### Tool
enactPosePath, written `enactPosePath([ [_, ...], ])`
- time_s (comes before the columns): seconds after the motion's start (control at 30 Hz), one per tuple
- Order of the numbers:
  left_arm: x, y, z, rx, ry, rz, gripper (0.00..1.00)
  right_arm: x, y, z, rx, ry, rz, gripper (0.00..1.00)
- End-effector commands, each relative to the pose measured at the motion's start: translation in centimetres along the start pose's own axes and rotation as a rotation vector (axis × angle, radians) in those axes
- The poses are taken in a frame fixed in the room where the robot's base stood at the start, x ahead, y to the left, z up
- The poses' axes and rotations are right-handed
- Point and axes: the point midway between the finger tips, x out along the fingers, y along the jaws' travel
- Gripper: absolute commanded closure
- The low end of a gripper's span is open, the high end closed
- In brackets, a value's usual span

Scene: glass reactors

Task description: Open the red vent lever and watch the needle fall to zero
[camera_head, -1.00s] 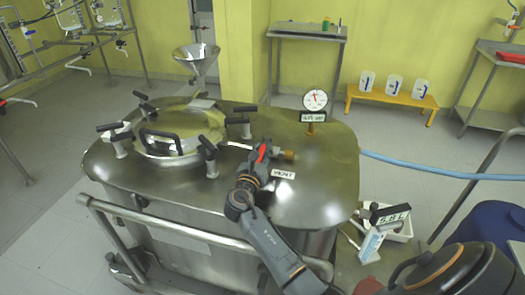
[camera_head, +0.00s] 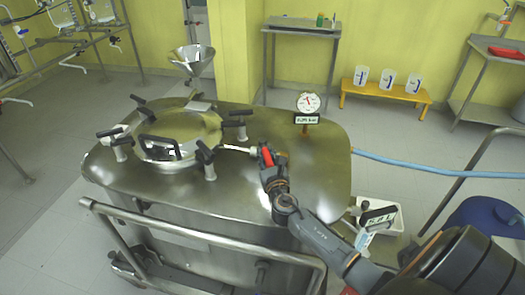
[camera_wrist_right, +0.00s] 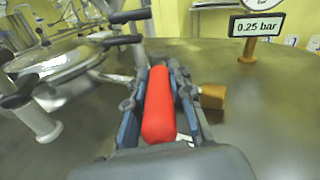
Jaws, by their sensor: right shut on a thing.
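The red vent lever (camera_head: 267,156) is on top of the steel vessel (camera_head: 310,180). In the right wrist view the lever (camera_wrist_right: 159,105) lies lengthwise between the fingers of my right gripper (camera_wrist_right: 160,88), which is shut on it. In the head view my right gripper (camera_head: 270,170) covers much of the valve. A brass fitting (camera_wrist_right: 212,96) shows beside the fingers. The pressure gauge (camera_head: 308,103) stands behind on the vessel; its needle is too small to read surely. The display below it (camera_wrist_right: 257,25) reads 0.25 bar. My left gripper is out of view.
A round hatch (camera_head: 180,135) with several black-handled clamps is left of the lever. A steel rail (camera_head: 200,235) runs along the vessel's front. A blue hose (camera_head: 430,168) leaves to the right. The vessel top right of the lever is clear.

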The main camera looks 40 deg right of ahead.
Motion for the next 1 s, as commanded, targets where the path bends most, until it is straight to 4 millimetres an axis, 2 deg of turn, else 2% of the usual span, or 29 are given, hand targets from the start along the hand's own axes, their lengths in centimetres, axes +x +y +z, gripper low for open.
enactPosePath([
  [0.4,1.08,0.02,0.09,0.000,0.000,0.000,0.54,0.08,-0.96,-0.34,-0.002,-0.028,0.174,1.00],
  [0.9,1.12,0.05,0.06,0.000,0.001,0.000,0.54,0.10,-1.03,-0.26,0.000,-0.030,0.190,1.00],
  [0.93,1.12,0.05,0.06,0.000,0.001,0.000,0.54,0.10,-1.03,-0.26,0.000,-0.030,0.190,0.72],
  [1.0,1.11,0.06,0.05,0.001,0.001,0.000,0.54,0.11,-1.04,-0.26,0.000,-0.030,0.190,0.58],
])
